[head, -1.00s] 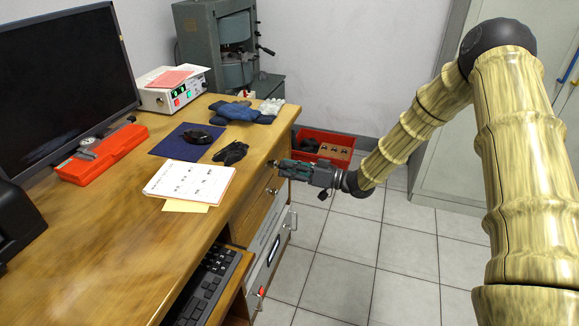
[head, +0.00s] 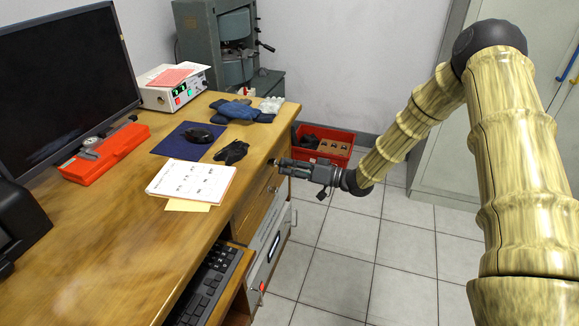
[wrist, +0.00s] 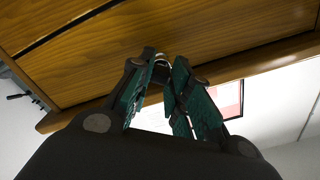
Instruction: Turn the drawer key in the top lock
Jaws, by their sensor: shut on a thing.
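My gripper (head: 274,163) reaches in from the right to the top of the desk's wooden drawer front (head: 254,212), just under the desktop edge. In the wrist view its green-padded fingers (wrist: 162,66) close together against the wood. A small bright metal piece, apparently the drawer key (wrist: 162,57), shows between the fingertips. My gripper is shut on it. The lock face and the rest of the key are hidden by the fingers, so the key's angle cannot be told.
The wooden desk (head: 110,235) holds a monitor, an orange case (head: 104,154), papers (head: 190,181), a mouse on a blue mat and gloves. A red crate (head: 324,143) stands on the floor behind my gripper. The tiled floor (head: 345,260) is clear in front of the drawers.

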